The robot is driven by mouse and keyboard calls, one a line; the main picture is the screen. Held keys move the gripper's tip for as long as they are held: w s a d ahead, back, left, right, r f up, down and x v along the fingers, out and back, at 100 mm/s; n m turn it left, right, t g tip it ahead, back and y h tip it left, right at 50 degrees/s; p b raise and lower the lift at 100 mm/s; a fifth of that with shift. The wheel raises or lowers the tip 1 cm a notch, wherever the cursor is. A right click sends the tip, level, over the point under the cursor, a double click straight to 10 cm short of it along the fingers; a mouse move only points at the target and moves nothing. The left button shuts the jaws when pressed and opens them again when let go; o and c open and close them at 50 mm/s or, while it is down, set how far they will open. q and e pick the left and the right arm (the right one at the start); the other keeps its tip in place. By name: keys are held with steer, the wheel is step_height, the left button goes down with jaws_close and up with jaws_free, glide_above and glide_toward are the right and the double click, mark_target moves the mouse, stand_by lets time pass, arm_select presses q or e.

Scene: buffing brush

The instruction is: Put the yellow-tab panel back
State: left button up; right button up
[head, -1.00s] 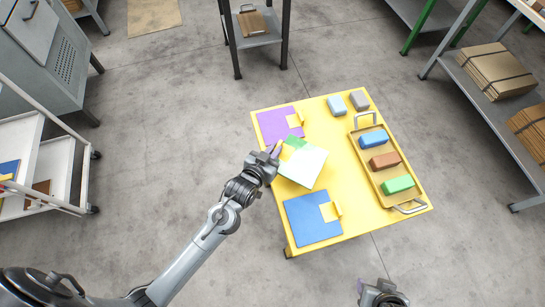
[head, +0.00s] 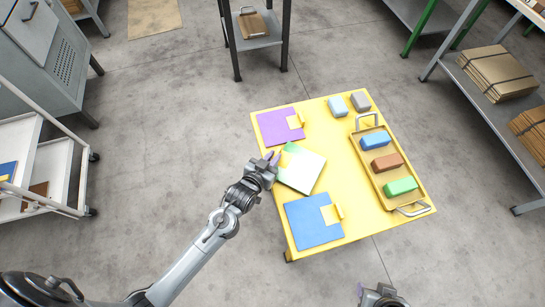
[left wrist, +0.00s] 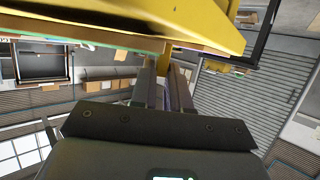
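A pale panel (head: 305,170), green toward its far corner and washed out by glare, lies slanted over the left middle of the yellow table (head: 345,150). My left gripper (head: 272,160) is at its left edge and appears shut on a yellow tab there. In the left wrist view the fingers (left wrist: 166,82) reach to a yellow piece beside the panel's thin edge (left wrist: 90,40). I cannot tell whether the panel touches the table. A purple panel (head: 273,128) and a blue panel (head: 308,224), each with a yellow tab, lie on either side. My right gripper (head: 380,297) is partly visible at the bottom edge.
A tray (head: 382,178) with blue, brown and green blocks stands on the table's right side. A white cart (head: 55,175) is at left. Floor left of the table is clear.

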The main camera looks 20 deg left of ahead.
arm_select(q)
steer(key=o, duration=0.4)
steer(key=shift+r, duration=0.15)
steer(key=s+a+r+g+p, duration=0.1)
steer(key=s+r+g, duration=0.1)
steer(key=s, duration=0.6)
steer(key=s+a+r+g+p, duration=0.1)
steer(key=s+r+g, duration=0.1)
steer(key=s+g, duration=0.3)
steer(key=s+a+r+m+g+p, duration=0.1)
steer(key=s+a+r+g, duration=0.1)
steer(key=s, duration=1)
steer(key=shift+g+y, duration=0.4)
steer(key=shift+g, duration=0.3)
steer(key=shift+r, duration=0.1)
step_height(320, 180, up, 38)
steer(key=p, duration=3.8)
steer(key=shift+r+p, duration=0.25)
steer(key=shift+p, duration=0.05)
